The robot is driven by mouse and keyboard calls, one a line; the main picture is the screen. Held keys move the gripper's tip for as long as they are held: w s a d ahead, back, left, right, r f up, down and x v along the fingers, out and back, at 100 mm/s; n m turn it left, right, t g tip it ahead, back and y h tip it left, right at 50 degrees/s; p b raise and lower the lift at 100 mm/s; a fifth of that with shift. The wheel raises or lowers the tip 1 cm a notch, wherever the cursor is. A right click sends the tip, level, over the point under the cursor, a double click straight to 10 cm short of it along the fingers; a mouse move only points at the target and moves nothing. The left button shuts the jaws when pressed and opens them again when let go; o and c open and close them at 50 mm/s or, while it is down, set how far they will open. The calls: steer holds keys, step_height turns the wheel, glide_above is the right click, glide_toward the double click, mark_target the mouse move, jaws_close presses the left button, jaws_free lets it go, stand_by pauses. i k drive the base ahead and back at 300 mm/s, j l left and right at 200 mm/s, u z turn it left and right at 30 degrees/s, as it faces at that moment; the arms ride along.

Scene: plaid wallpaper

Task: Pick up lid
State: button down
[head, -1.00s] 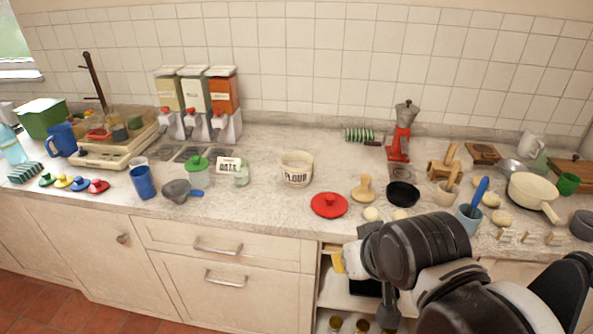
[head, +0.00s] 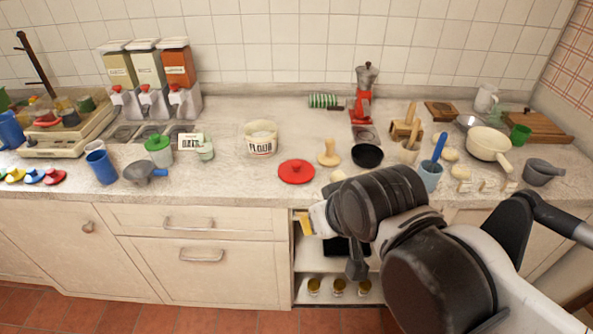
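A round red lid (head: 297,172) with a knob on top lies flat on the counter near its front edge. It is to the right of and in front of an open-topped white flour pot (head: 261,141). My arm reaches in from the lower right, and its dark end with my gripper (head: 356,268) hangs in front of the counter, lower in the picture and to the right of the lid. The gripper looks apart from the lid. The arm's own bulk hides much of the fingers, so their opening is unclear.
A wooden pestle-like piece (head: 329,153) and a black pan (head: 367,156) are right of the lid. A green-lidded jar (head: 159,152) and several small coloured lids are to the left. An open shelf (head: 312,290) is below. Bare counter (head: 228,180) lies left of the lid.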

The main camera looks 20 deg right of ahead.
mark_target(294, 172)
steer(key=i+l+u, duration=0.1)
steer(key=i+u, duration=0.15)
steer(key=u, duration=0.2)
steer(key=i+l+u, duration=0.2)
steer(key=u, duration=0.25)
steer(key=i, duration=0.05)
